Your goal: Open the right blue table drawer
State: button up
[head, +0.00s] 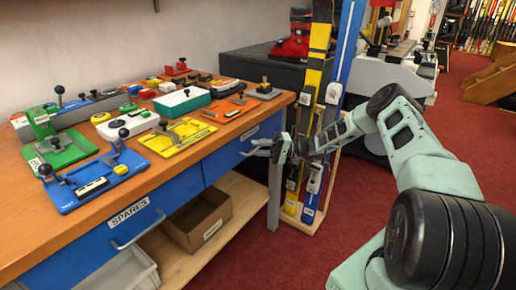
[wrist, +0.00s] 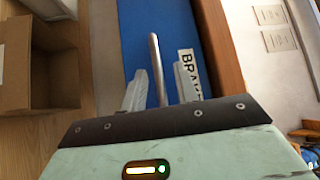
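The right blue drawer (head: 232,153) is under the orange-brown tabletop, and its front looks flush with the bench. In the wrist view its blue front (wrist: 138,30) carries a white label beginning "BRA" (wrist: 188,65). Its grey bar handle (wrist: 157,68) runs between the two fingers of my gripper (wrist: 161,88). The fingers are apart, with a visible gap on the label side; I cannot tell whether either touches the bar. In the head view my gripper (head: 262,146) is at the drawer front, partly covering the handle.
The left blue drawer (head: 95,245) is labelled "SPARES" and looks shut. A cardboard box (head: 200,222) is on the lower shelf. Several tools and coloured fixtures lie on the bench top (head: 150,185). A rack of skis (head: 310,120) stands close beside my gripper. Red carpet (head: 300,262) is clear in front.

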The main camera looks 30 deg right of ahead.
grip_shut()
jog(key=s+d+p, duration=0.1)
jog(key=s+d, duration=0.2)
jog(key=s, duration=0.7)
jog(key=s+d+p, duration=0.2)
jog(key=s+d, duration=0.2)
jog(key=s, duration=0.6)
jog(key=s+d+p, duration=0.2)
jog(key=s+d, duration=0.2)
jog(key=s, duration=0.7)
jog(key=shift+d, duration=0.1)
grip_release()
jog(key=b+v, duration=0.3)
jog(key=v, duration=1.4)
jog(key=shift+d, duration=0.2)
